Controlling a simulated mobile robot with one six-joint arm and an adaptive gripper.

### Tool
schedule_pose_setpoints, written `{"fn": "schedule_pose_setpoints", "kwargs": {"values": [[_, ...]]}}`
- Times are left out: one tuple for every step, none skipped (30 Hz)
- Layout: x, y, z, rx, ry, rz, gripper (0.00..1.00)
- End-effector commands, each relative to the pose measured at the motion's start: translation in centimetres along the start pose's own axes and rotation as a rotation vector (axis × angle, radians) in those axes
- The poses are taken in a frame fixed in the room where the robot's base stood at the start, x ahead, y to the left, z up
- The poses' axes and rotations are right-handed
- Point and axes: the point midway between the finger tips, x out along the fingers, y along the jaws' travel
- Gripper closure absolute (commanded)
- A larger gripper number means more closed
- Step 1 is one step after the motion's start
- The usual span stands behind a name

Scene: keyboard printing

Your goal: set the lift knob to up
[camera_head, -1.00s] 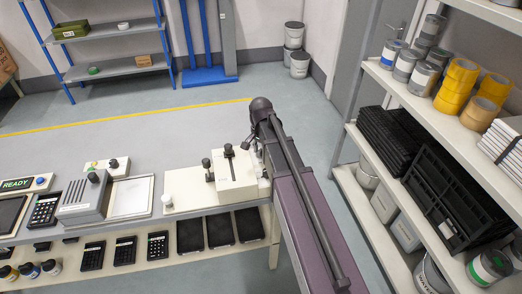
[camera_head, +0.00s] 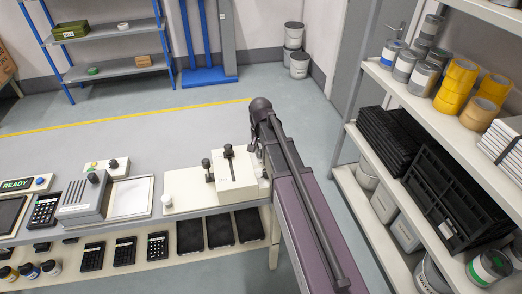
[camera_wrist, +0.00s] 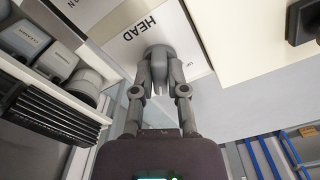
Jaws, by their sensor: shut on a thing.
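The cream printing machine (camera_head: 236,180) stands at the right end of the bench. My gripper (camera_wrist: 159,88) is at its right side and is mostly hidden behind my arm in the head view. In the wrist view its two grey fingers close around a rounded grey knob (camera_wrist: 160,52), which I take as the lift knob. The knob is beside a white plate (camera_wrist: 130,25) lettered HEAD. The fingers cover much of it, and I cannot read its setting.
A black lever (camera_head: 229,151) stands on top of the machine, and a dark knob (camera_head: 206,163) stands to its left. A grey box (camera_head: 85,198) and a white-framed tray (camera_head: 129,197) are further left. A shelf (camera_head: 420,115) of tins and tape stands at the right.

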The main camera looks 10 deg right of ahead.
Motion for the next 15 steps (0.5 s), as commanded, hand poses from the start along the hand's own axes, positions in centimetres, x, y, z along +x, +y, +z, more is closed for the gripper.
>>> {"fn": "schedule_pose_setpoints", "kwargs": {"values": [[0.03,0.04,0.06,-0.040,-0.001,0.001,1.00],[0.03,0.04,0.06,-0.067,-0.001,0.001,1.00],[0.03,0.04,0.06,-0.103,-0.001,0.001,1.00],[0.03,0.04,0.07,-0.132,-0.001,0.001,1.00],[0.03,0.03,0.07,-0.160,-0.001,0.001,1.00],[0.03,0.04,0.07,-0.198,-0.001,0.001,1.00],[0.03,0.03,0.07,-0.227,-0.001,0.001,1.00],[0.03,0.04,0.07,-0.256,-0.001,0.001,1.00],[0.03,0.04,0.07,-0.293,-0.001,0.001,1.00],[0.03,0.03,0.08,-0.322,-0.001,0.001,1.00],[0.03,0.03,0.08,-0.350,-0.001,0.001,1.00],[0.03,0.03,0.08,-0.388,-0.001,0.001,1.00],[0.03,0.04,0.08,-0.417,-0.001,0.001,1.00],[0.03,0.04,0.08,-0.445,-0.001,0.001,1.00],[0.03,0.04,0.09,-0.483,-0.001,0.001,1.00]]}}
